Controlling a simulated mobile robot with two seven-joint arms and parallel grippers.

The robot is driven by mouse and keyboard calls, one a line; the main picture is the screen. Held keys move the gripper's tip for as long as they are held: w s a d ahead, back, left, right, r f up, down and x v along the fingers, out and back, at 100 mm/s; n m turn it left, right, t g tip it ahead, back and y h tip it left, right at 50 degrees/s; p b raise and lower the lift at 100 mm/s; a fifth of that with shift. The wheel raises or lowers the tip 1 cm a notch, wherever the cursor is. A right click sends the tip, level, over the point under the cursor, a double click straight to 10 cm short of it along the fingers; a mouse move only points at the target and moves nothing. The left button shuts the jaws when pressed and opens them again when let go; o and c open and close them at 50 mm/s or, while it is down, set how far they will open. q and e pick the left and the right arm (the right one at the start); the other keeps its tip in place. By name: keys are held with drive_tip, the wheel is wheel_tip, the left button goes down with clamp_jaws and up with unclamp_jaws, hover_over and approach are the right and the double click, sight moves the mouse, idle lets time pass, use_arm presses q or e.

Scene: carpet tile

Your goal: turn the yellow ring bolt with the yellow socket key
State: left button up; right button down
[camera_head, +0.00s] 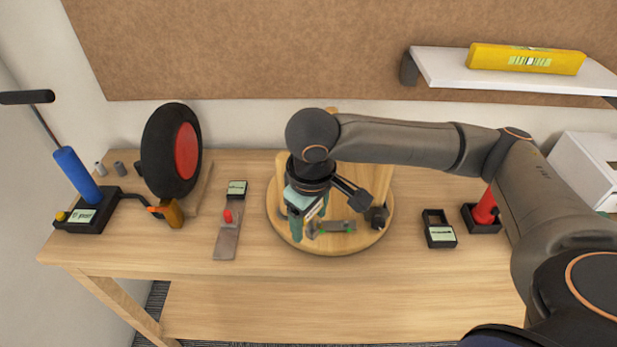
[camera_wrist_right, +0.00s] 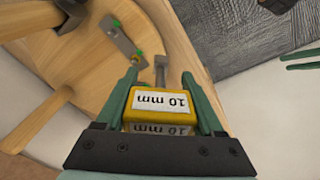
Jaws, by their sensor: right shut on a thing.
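My right gripper (camera_head: 300,223) is over the round wooden disc (camera_head: 275,222); in the right wrist view its green fingers (camera_wrist_right: 163,100) are shut on the yellow socket key (camera_wrist_right: 160,108). The key's block is marked 10 mm, and its grey shaft (camera_wrist_right: 161,69) points away from the gripper towards the disc's edge. A metal plate (camera_wrist_right: 124,38) with green-marked bolts lies on the disc, left of the shaft tip in the right wrist view. Two green fingers at the right edge (camera_wrist_right: 302,60) look like my left gripper, cut off.
Wooden posts stand on the disc. On the bench (camera_head: 200,275) are a black wheel (camera_head: 160,150), a blue-handled tool (camera_head: 76,175), a red-knobbed metal plate (camera_head: 227,240), a black tray (camera_head: 439,230) and a red item in a black holder (camera_head: 485,212). The front strip of the bench is clear.

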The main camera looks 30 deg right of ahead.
drive_tip(key=w+d+r+n+g+y+p, duration=0.1)
drive_tip(key=w+d+r+n+p, duration=0.1)
drive_tip(key=n, duration=0.8)
drive_tip(key=w+d+p, duration=0.1)
drive_tip(key=d+p, duration=0.1)
drive_tip(key=shift+w+r+y+p, duration=0.25)
drive_tip(key=shift+r+y+p, duration=0.1)
drive_tip(key=shift+y+p, duration=0.05)
